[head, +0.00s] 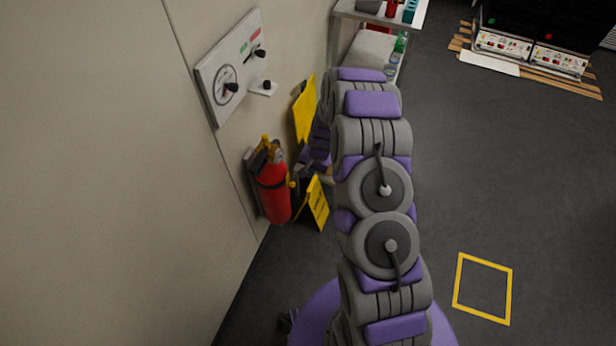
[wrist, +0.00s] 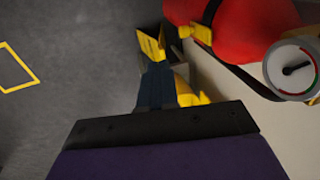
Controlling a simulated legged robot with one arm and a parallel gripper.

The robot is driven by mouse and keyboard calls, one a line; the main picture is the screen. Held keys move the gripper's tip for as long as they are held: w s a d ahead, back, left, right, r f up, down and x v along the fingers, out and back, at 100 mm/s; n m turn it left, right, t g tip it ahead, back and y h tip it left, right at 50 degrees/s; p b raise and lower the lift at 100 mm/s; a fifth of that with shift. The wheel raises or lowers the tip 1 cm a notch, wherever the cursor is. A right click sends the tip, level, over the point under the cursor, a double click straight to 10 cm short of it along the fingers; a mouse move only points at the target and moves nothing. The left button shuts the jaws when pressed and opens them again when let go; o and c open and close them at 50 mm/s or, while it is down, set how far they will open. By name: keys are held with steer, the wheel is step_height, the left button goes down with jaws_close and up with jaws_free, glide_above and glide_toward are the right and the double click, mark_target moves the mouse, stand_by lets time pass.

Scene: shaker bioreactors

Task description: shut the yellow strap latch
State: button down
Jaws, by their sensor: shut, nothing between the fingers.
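A red fire extinguisher (head: 274,194) stands against the wall in the head view, with a dark strap around it. It also fills the top right of the wrist view (wrist: 245,28), where the black strap (wrist: 211,11) crosses it. The small yellow latch (wrist: 202,33) juts from the strap side toward my gripper; it also shows in the head view (head: 292,184). Whether the latch is fully open is hard to tell. My gripper (wrist: 153,72) is shut and empty, left of and below the latch in the wrist view, apart from it in the picture. My arm partly hides this area in the head view.
A yellow sign (head: 316,203) stands beside the extinguisher, and a larger yellow panel (head: 304,108) is behind it. A wall panel (head: 232,67) with knobs hangs above. A shelf (head: 378,50) is at the back. Open floor lies to the right, with a yellow square (head: 483,288).

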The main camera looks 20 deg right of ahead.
step_height(320, 180, up, 9)
steer(key=s+d+p, duration=0.1)
steer(key=shift+d+r, duration=0.15)
steer(key=shift+d, duration=0.1)
steer(key=shift+s, duration=0.1)
stand_by(0.4)
steer(key=s+a+r+n+g, duration=0.1)
steer(key=s+a+r+n, duration=0.15)
steer(key=s+r, duration=0.6)
steer(key=s+a+r+n+g, duration=0.1)
steer(key=s+a+r+n, duration=0.15)
steer(key=s+r, duration=0.6)
steer(key=s+r+n+h, duration=0.1)
steer(key=s+r, duration=0.4)
steer(key=s, duration=0.6)
steer(key=s+r+n+g, duration=0.1)
steer(key=s+r, duration=0.5)
steer(key=s, duration=0.5)
steer(key=shift+s+d+h, duration=0.15)
steer(key=shift+d+h, duration=0.25)
steer(key=shift+r, duration=0.1)
